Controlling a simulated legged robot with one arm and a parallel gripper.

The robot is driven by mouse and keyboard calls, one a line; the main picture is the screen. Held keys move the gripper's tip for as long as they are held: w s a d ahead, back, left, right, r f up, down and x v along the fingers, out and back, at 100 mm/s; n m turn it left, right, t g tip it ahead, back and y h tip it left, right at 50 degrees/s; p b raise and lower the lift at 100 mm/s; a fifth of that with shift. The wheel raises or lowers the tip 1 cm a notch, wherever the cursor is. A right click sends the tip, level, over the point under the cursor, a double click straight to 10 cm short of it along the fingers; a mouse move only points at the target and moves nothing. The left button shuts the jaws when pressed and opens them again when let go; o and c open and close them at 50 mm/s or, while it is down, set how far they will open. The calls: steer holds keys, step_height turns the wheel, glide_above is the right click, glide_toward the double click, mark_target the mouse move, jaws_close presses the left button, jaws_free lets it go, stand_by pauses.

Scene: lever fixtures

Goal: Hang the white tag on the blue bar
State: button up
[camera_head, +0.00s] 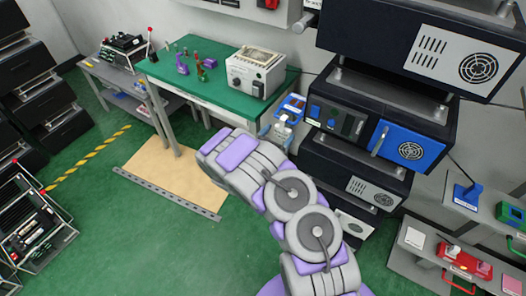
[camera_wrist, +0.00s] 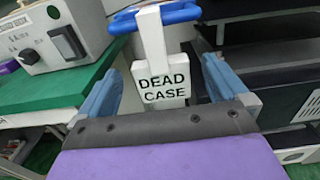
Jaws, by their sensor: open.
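The white tag (camera_wrist: 163,84) reads "DEAD CASE" and shows upright in the middle of the wrist view. Its white stem rises to the blue bar (camera_wrist: 182,13) and crosses in front of it; I cannot tell whether it is hooked over. My gripper (camera_wrist: 160,70) is open, with one blue-grey finger on each side of the tag and visible gaps between. In the head view the tag (camera_head: 281,130) is small, just below a blue piece (camera_head: 292,104) beside the rack.
A green-topped table (camera_head: 205,91) with a grey box (camera_head: 256,72) stands left of the tag. A black rack of units, one with a blue door (camera_head: 408,147), stands to the right. Open green floor (camera_head: 120,235) lies at lower left.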

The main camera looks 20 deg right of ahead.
steer(key=p+v, duration=0.2)
steer(key=v, duration=1.2)
steer(key=shift+d, duration=0.1)
steer(key=s+d+r+m+g+h, duration=0.1)
steer(key=s+d+r+m+g, duration=0.7)
steer(key=r, duration=0.3)
steer(key=s+d+r+m+g, duration=0.6)
steer(key=s+r+m, duration=0.3)
steer(key=s+r, duration=0.15)
steer(key=s+a+r+m+g+y, duration=0.1)
steer(key=s+a+m+y, duration=0.35)
steer(key=s, duration=0.35)
steer(key=s+a+r+m+y, duration=0.1)
steer(key=s+a+m+y, duration=0.2)
steer(key=s+a+y, duration=0.4)
steer(key=s+a+r+m+t+y, duration=0.1)
steer(key=s+a+t+y, duration=0.1)
steer(key=s+a, duration=0.3)
steer(key=a+y, duration=0.1)
steer(key=a, duration=0.1)
steer(key=shift+s+a+r+y, duration=0.3)
steer(key=shift+a+r+y, duration=0.05)
steer(key=shift+a+r, duration=0.05)
